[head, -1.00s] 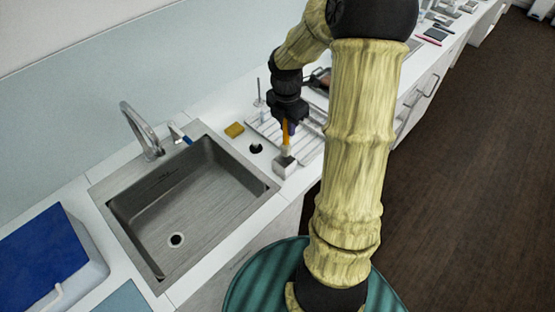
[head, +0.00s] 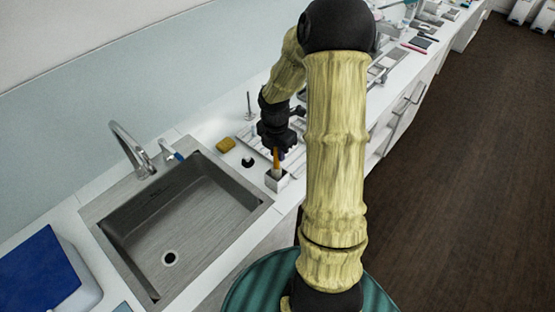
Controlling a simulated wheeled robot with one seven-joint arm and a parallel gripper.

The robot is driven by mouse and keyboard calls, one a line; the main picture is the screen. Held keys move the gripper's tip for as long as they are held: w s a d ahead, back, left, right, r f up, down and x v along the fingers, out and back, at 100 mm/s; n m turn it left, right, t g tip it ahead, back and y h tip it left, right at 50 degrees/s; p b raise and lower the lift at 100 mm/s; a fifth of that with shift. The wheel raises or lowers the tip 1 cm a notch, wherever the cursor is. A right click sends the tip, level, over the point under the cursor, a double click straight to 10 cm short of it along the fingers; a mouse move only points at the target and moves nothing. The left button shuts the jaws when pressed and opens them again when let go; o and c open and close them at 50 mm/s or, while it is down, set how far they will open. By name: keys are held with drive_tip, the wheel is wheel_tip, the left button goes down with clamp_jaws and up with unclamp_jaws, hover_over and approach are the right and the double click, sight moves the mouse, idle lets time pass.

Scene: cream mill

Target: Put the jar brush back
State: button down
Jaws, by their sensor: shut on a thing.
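The jar brush (head: 276,158) shows as an upright yellow-orange handle below my gripper (head: 277,148). My gripper is shut on the handle's upper part, pointing down. A small white square holder (head: 279,185) stands on the counter right of the sink, directly below. The brush's lower end meets the holder's dark top opening and its bristles are out of sight, apparently inside it. How deep it sits cannot be told.
A steel sink (head: 180,225) with a tap (head: 132,150) lies to the left. A yellow sponge (head: 225,145) and a small black item (head: 247,162) are close by. A white ribbed drainer (head: 246,134) and a thin metal stand (head: 249,107) are behind.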

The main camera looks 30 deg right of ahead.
sight(277, 160)
drive_tip(key=shift+f, duration=0.1)
drive_tip(key=shift+f, duration=1.75)
drive_tip(key=shift+f, duration=0.15)
drive_tip(key=c, duration=1.3)
unclamp_jaws()
drive_tip(key=r, duration=1.2)
drive_tip(key=shift+s+a+r, duration=0.1)
drive_tip(key=shift+a+r, duration=0.05)
drive_tip(key=shift+a, duration=0.15)
